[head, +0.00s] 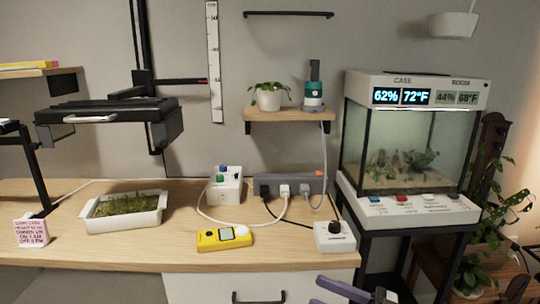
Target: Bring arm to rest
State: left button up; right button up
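My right gripper (324,291) shows at the bottom edge of the head view, low in front of the desk's right end. Two purple finger bars point left with a gap between them, and nothing shows in the gap. The lower bar is mostly cut off by the frame edge. The gripper appears apart from everything on the desk. My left gripper and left arm are not in view.
On the desk (100,255) stand a planted white tray (124,224), a yellow meter (224,239), a white knob box (334,237), a bottle holder (225,187) and a power strip (290,183). A terrarium (404,150) stands right. A black lamp (110,118) overhangs the tray.

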jog(key=s+a+f+m+t+h+p, duration=0.3)
jog(key=s+a+f+m+t+h, duration=0.1)
jog(key=s+f+m+t+h, duration=0.3)
jog(key=s+d+f+m+g+h+p, duration=0.1)
jog(key=s+d+f+m+g+h, duration=0.1)
jog(key=s, duration=0.7)
jog(key=s+d+f+m+g+h+p, duration=0.2)
jog(key=s+d+f+h, duration=0.3)
jog(key=s, duration=0.5)
notch_tip(320, 180, down, 3)
jog(key=shift+d+f+m+g+h, duration=0.1)
jog(key=shift+d+m+g+h, duration=0.2)
jog(key=shift+g+h, duration=0.75)
